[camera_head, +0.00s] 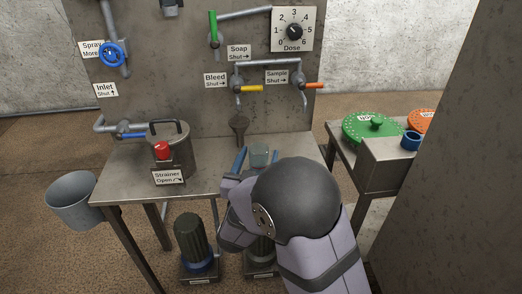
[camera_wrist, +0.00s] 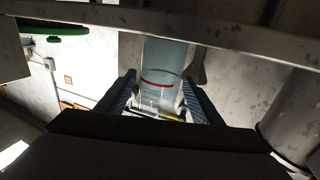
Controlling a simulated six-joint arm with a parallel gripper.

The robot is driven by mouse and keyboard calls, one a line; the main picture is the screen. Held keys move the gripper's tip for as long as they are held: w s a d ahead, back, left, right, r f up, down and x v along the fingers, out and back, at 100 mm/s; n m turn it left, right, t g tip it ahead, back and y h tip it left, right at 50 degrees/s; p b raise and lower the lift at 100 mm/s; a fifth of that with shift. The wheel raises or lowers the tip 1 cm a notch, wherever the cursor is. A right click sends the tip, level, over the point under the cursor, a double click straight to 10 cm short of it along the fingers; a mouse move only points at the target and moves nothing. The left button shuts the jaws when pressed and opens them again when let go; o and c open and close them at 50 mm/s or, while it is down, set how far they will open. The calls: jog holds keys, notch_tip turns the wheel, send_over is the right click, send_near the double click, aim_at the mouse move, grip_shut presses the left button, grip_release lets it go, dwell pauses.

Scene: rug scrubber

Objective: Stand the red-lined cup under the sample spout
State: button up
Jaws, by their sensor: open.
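The red-lined cup (camera_head: 259,152) is clear and stands on the metal bench, near its front right. In the wrist view the cup (camera_wrist: 160,62) shows its red line, between my two fingers. My gripper (camera_head: 257,158) is open, with one blue finger on each side of the cup; it also shows in the wrist view (camera_wrist: 158,88). Whether a finger touches the cup is unclear. The sample spout (camera_head: 303,98), with an orange handle, is on the back panel, above and to the right of the cup. My arm hides the bench's front right part.
A strainer pot (camera_head: 174,152) stands on the bench's left. A grey bucket (camera_head: 75,203) is at its left end. A side table (camera_head: 340,150) holds a green lid (camera_head: 358,130).

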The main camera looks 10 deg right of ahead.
aim_at(256, 164)
jog(key=shift+o, duration=0.4)
jog(key=shift+v, duration=1.75)
notch_tip(256, 164, down, 2)
jog(key=shift+s+f, duration=0.1)
jog(key=shift+f, duration=0.05)
jog(key=shift+x, duration=3.7)
jog(key=c, duration=1.2)
jog(key=shift+c, duration=0.2)
